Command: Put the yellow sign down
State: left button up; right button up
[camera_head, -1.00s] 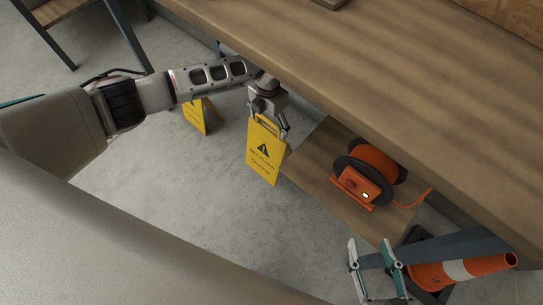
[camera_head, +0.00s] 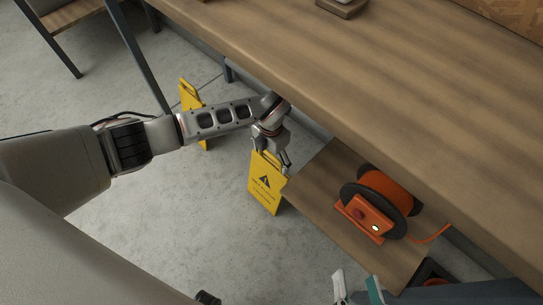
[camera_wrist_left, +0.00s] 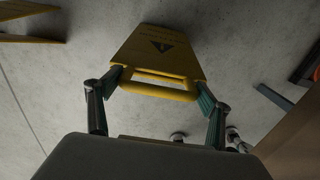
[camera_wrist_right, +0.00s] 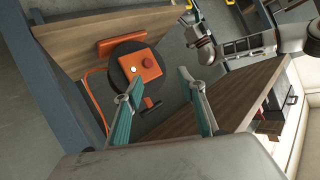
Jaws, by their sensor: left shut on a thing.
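A yellow warning sign (camera_head: 265,186) with a black triangle hangs upright at my left gripper (camera_head: 271,157), left of the low wooden shelf. In the left wrist view, the fingers (camera_wrist_left: 158,82) are shut on the sign (camera_wrist_left: 155,48) at the sides of its handle end. I cannot tell whether its lower edge touches the floor. A second yellow sign (camera_head: 188,97) stands on the floor behind my left arm, partly hidden. My right gripper (camera_head: 356,289) is at the bottom of the head view; in the right wrist view its fingers (camera_wrist_right: 160,85) are apart and empty.
The wooden workbench (camera_head: 400,90) overhangs at the right. Bare concrete floor (camera_head: 180,215) lies open to the left and in front. A dark bench leg (camera_head: 140,55) stands behind.

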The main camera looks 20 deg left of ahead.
pick_arm(q)
jog(key=shift+f, duration=0.1)
jog(key=o, duration=2)
jog(key=shift+o, duration=0.2)
